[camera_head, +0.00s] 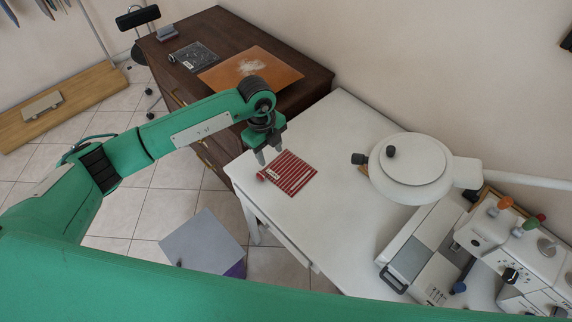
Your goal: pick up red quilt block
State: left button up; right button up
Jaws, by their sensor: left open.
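The red quilt block (291,175) is a flat red square with pale stripes. It lies on the white table (335,135) near the table's left edge. My left gripper (269,158) is open and points down over the upper left side of the block. One fingertip shows beside the block's left edge; I cannot tell whether it touches. The gripper hides a little of the block's upper left corner. My right gripper is not in view.
A white round lamp head (408,168) hangs over the table's right part. A white sewing machine (510,250) stands at the lower right. A dark wooden desk (290,55) with an orange mat (225,76) adjoins at the back left. A grey-topped box (203,243) is on the floor.

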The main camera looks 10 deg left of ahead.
pick_arm(q)
jog(key=w+a+y, duration=0.1)
jog(key=a, duration=0.1)
jog(key=p, duration=0.2)
send_over(263, 175)
jog(key=shift+n, duration=0.3)
jog(key=f, duration=0.7)
jog(key=shift+w+d+f, duration=0.15)
jog(key=shift+d+f, duration=0.1)
jog(key=shift+f, duration=0.1)
jog(key=f, duration=0.1)
jog(key=f+p, duration=0.1)
jog(key=f, duration=0.1)
jog(key=f+p, duration=0.1)
jog(key=shift+s+a+f, duration=0.3)
jog(key=shift+f, duration=0.4)
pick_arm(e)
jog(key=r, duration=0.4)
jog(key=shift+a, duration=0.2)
pick_arm(q)
jog(key=shift+c, duration=0.5)
grip_shut()
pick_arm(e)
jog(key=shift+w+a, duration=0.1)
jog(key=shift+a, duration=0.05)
